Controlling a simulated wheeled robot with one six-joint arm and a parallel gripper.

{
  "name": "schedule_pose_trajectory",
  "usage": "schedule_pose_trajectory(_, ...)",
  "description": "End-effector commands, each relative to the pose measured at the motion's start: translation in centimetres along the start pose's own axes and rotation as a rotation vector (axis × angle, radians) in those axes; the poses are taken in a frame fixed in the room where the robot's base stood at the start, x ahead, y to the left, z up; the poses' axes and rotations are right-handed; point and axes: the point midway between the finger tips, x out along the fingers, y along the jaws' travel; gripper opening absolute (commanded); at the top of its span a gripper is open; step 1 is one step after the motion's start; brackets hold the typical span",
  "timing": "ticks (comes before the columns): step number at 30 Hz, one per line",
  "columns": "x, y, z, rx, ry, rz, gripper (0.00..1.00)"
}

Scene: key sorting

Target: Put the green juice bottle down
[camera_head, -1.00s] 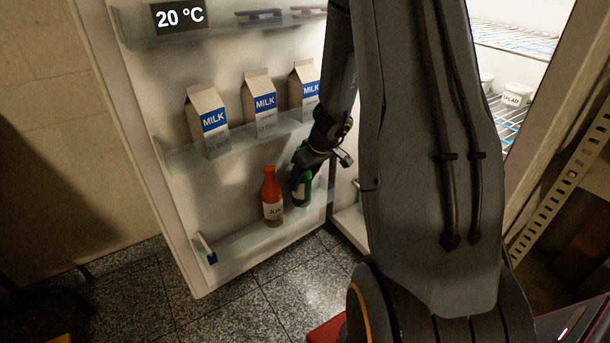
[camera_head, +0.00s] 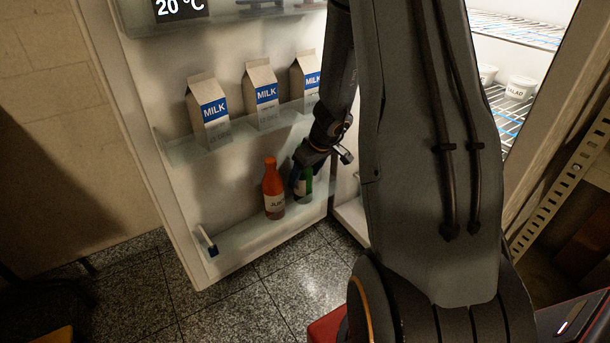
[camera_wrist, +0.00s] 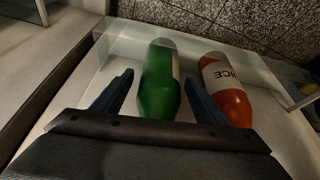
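The green juice bottle (camera_head: 303,188) stands on the low shelf of the open fridge door, to the right of the red juice bottle (camera_head: 273,190). My gripper (camera_head: 306,168) is at the green bottle's upper part and hides some of it. In the wrist view, the green bottle (camera_wrist: 159,95) lies between the two fingers of my gripper (camera_wrist: 159,77), with a visible gap on each side. The fingers are spread open. The red bottle (camera_wrist: 228,92) is just beyond the right finger.
Several milk cartons (camera_head: 264,97) stand on the door shelf above. The low shelf (camera_head: 232,243) has free room left of the red bottle. The fridge interior with wire racks (camera_head: 510,110) and white tubs (camera_head: 520,88) is at the right. The speckled floor (camera_head: 225,305) lies below.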

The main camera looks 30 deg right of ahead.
Motion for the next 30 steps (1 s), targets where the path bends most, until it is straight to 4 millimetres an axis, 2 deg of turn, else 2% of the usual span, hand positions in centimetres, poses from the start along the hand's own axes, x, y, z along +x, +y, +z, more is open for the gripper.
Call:
schedule_pose_trajectory(9, -0.6, 0.0, -0.2, 0.0, 0.001, 0.001, 0.66)
schedule_pose_trajectory(17, -6.0, 0.0, -0.2, 0.0, 0.002, 0.002, 0.66)
schedule_pose_trajectory(19, -5.9, 0.1, 1.8, 0.005, 0.0, 0.002, 0.66)
schedule_pose_trajectory(24, -7.2, 0.1, 5.3, 0.006, 0.0, 0.001, 0.66)
schedule_pose_trajectory(30, -8.7, 0.1, 8.8, 0.004, 0.0, 0.002, 0.66)
